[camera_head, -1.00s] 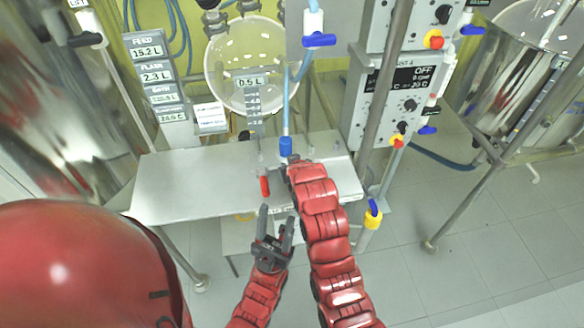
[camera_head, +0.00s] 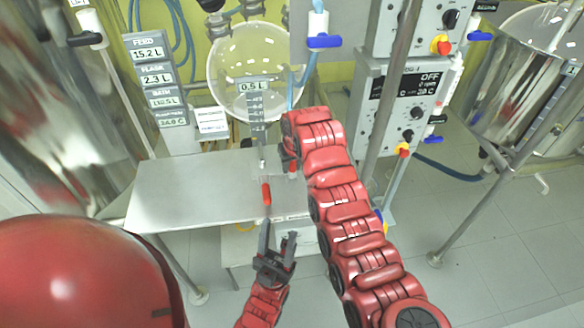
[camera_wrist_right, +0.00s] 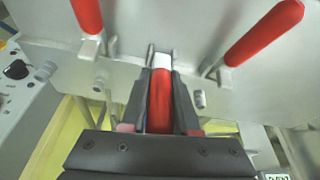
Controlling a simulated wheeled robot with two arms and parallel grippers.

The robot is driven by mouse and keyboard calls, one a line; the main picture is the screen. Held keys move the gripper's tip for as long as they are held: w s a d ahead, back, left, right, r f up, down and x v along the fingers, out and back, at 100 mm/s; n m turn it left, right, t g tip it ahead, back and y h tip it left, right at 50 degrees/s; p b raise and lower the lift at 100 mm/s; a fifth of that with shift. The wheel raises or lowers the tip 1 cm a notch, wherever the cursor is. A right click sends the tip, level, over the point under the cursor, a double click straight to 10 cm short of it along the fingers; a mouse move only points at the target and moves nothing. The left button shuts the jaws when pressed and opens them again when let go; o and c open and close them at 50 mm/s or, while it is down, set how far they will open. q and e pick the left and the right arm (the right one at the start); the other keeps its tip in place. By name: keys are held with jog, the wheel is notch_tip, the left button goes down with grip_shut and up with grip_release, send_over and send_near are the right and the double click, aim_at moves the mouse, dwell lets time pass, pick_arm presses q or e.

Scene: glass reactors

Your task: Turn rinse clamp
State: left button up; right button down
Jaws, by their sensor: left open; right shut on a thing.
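In the right wrist view a red clamp handle (camera_wrist_right: 160,105) with a pale tip stands between the two dark fingers of my right gripper (camera_wrist_right: 162,78), which is shut on it. Two more red handles flank it, one at upper left (camera_wrist_right: 88,15) and one at right (camera_wrist_right: 265,38), both clear of the fingers. In the head view my right gripper is mostly hidden by its own red arm, above the steel shelf. A red handle (camera_head: 266,194) hangs at the shelf's front, just above my open, empty left gripper (camera_head: 278,238). No label shows which handle is the rinse clamp.
The steel shelf (camera_head: 175,195) has bare room on its left. A round glass vessel (camera_head: 233,55) stands behind it. A grey control box (camera_head: 405,90) and a metal post are right of my right arm. Open floor lies at lower right.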

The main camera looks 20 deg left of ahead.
jog(key=shift+a, duration=0.2)
dwell(0.3)
dwell(0.3)
jog(key=c, duration=1)
grip_release()
jog(key=o, duration=0.3)
jog(key=shift+w, duration=0.15)
